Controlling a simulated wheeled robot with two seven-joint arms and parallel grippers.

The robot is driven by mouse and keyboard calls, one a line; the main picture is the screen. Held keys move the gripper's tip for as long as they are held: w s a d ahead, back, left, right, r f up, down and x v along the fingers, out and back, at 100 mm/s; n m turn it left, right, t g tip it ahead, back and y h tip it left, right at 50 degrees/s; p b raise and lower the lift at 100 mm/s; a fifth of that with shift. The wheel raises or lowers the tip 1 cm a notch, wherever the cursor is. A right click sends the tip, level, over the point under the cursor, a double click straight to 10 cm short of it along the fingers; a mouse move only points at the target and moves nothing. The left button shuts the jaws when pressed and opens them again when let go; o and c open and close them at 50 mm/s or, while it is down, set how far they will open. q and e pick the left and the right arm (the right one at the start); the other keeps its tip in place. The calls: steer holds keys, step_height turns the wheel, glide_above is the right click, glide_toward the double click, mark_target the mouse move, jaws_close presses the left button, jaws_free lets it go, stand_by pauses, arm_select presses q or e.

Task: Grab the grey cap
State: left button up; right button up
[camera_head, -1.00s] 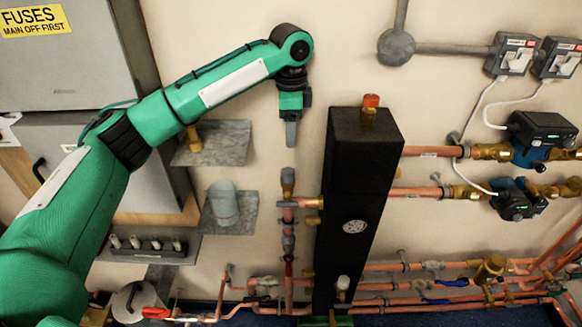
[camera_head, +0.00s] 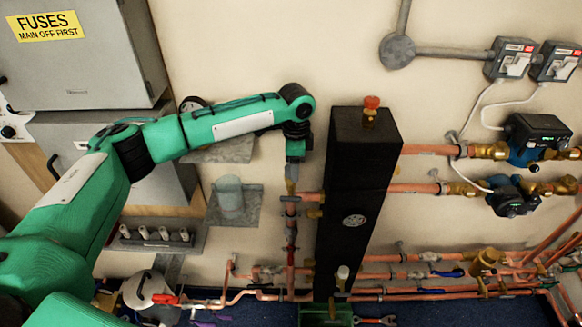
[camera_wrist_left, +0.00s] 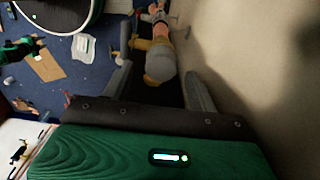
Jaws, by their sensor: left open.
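The grey cap (camera_wrist_left: 160,62) sits on top of an upright copper pipe with a brass fitting, and shows clearly in the left wrist view. My left gripper (camera_wrist_left: 157,74) is open, with one finger on each side of the cap and a gap to each. In the head view my left gripper (camera_head: 291,178) points down at the top of the copper pipe (camera_head: 291,235), and its fingers hide most of the cap. I cannot tell how far down the fingers reach over it. My right gripper does not show.
A tall black manifold block (camera_head: 352,190) with a red-topped valve (camera_head: 371,103) stands close right of the pipe. A grey shelf (camera_head: 245,207) with a cup (camera_head: 229,197) is at the left. The wall is close behind the gripper.

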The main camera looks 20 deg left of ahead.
arm_select(q)
steer(key=c, duration=1.1)
steer(key=shift+o, duration=0.2)
steer(key=shift+r, duration=0.1)
